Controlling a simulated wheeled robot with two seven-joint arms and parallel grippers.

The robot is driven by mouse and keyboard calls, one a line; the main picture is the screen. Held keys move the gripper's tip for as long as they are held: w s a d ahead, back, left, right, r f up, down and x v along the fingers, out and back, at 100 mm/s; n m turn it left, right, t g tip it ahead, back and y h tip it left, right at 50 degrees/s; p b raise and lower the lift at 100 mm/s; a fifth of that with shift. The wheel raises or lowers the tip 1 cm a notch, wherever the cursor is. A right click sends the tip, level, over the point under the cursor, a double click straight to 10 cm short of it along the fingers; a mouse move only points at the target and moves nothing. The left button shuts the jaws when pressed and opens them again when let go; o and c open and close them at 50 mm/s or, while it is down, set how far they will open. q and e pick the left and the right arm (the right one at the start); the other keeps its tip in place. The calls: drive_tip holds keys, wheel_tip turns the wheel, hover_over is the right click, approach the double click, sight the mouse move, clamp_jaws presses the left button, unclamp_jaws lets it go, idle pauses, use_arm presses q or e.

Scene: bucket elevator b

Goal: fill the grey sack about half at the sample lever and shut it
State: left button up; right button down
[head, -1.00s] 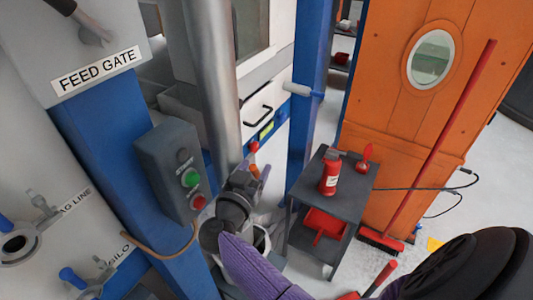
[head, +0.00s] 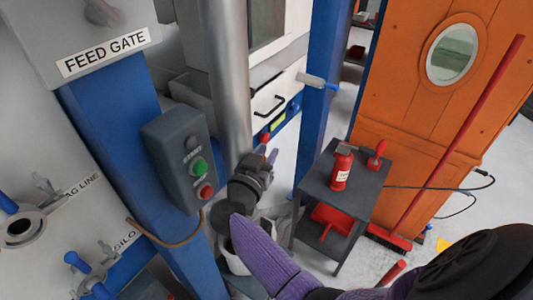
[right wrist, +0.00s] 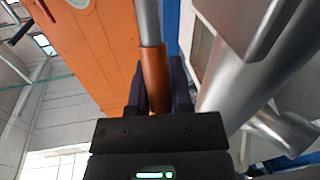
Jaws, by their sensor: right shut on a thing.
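My right gripper (head: 267,157) is beside the steel pipe (head: 230,80) in the head view. In the right wrist view my right gripper (right wrist: 160,85) is shut on the orange grip of the sample lever (right wrist: 154,68), whose steel rod runs up from it. In the head view the lever is mostly hidden by the gripper. A pale open-topped thing (head: 236,263) shows below, partly behind my purple right forearm. I cannot tell whether it is the grey sack or a bucket. My left gripper is not in view.
A control box (head: 182,162) with green and red buttons stands left of the pipe. To the right are a grey cart (head: 325,192) with a red extinguisher (head: 341,168), a red broom (head: 450,150) and an orange door panel (head: 420,110). Some floor is clear behind the cart.

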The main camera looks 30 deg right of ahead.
idle(0.7)
idle(0.4)
drive_tip(key=shift+s+a+f+t+h+b, duration=0.2)
drive_tip(key=shift+a+f+t+h+b, duration=0.2)
drive_tip(key=shift+a+h+b, duration=0.15)
drive_tip(key=shift+s+a+n+t+h+b, duration=0.15)
drive_tip(key=shift+a+n+t+h+b, duration=0.15)
drive_tip(key=shift+h, duration=0.25)
